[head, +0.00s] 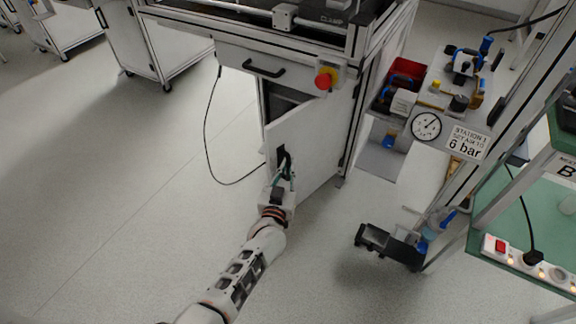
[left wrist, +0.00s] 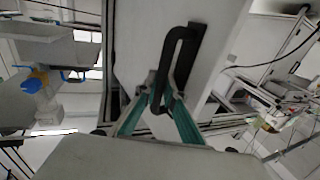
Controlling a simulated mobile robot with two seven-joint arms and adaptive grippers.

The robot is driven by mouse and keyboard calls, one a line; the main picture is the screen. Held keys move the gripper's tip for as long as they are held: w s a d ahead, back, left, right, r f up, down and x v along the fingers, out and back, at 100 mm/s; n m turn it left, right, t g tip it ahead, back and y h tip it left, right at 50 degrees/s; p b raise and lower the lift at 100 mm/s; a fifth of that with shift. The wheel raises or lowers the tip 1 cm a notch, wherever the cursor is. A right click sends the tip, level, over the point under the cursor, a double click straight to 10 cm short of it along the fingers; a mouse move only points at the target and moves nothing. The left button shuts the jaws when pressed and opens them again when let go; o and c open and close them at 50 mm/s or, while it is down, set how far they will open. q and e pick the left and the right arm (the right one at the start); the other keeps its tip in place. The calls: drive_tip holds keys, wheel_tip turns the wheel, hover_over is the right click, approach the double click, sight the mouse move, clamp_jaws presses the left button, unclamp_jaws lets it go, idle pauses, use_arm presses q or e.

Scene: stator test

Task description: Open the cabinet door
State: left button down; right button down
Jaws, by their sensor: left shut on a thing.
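The white cabinet door (head: 318,138) is under the drawer of the workstation in the head view. It stands partly open, with its left edge swung out towards me and the dark cabinet inside (head: 282,98) showing above it. My left gripper (head: 284,172) is at the black door handle (head: 281,154) near the door's left edge. In the left wrist view the green fingers of the left gripper (left wrist: 160,98) are closed around the lower end of the black handle (left wrist: 172,62) on the door (left wrist: 215,28). My right gripper is not in view.
The drawer with a black handle (head: 263,69) and a red stop button (head: 324,80) are above the door. A black cable (head: 208,140) hangs to its left. A black object (head: 388,246) stands low at the right. The floor (head: 130,200) at the left is clear.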

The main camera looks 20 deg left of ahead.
use_arm(q)
drive_tip(key=shift+s+d+y, duration=0.2)
drive_tip(key=shift+d+y, duration=0.1)
drive_tip(key=shift+d, duration=0.15)
drive_tip(key=shift+f, duration=0.1)
drive_tip(key=c, duration=2.4)
unclamp_jaws()
drive_tip(key=shift+a, duration=0.1)
